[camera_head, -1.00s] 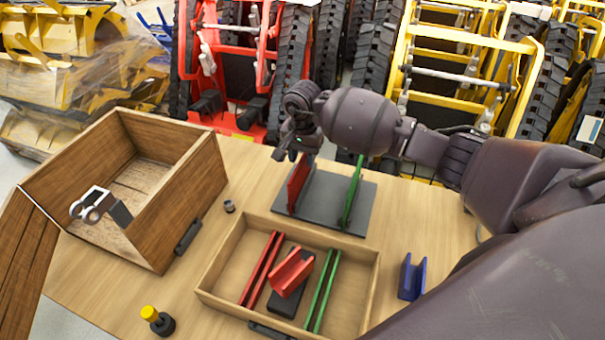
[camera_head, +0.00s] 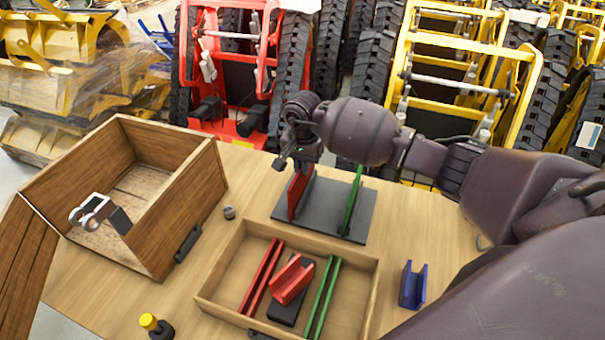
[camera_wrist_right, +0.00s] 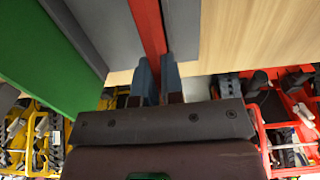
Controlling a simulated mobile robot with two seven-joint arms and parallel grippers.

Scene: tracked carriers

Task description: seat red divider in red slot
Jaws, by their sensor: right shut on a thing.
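The red divider (camera_head: 300,192) is a thin upright panel on a dark grey base (camera_head: 327,213), left of a green upright panel (camera_head: 351,203). My right gripper (camera_head: 292,163) is at the divider's top edge in the head view. In the right wrist view its fingers (camera_wrist_right: 158,82) are shut on the end of the red divider (camera_wrist_right: 149,28). The fingers hide part of that end. The red slot (camera_head: 261,277) is a pair of parallel red rails on the floor of the wooden tray (camera_head: 213,274). My left gripper is not in view.
In the tray, a red channel piece (camera_head: 291,280) lies on a black block between the red rails and green rails (camera_head: 327,298). A wooden box (camera_head: 185,205) stands left, with a grey bracket (camera_head: 120,219) inside. A blue channel piece (camera_head: 412,286) stands right of the tray.

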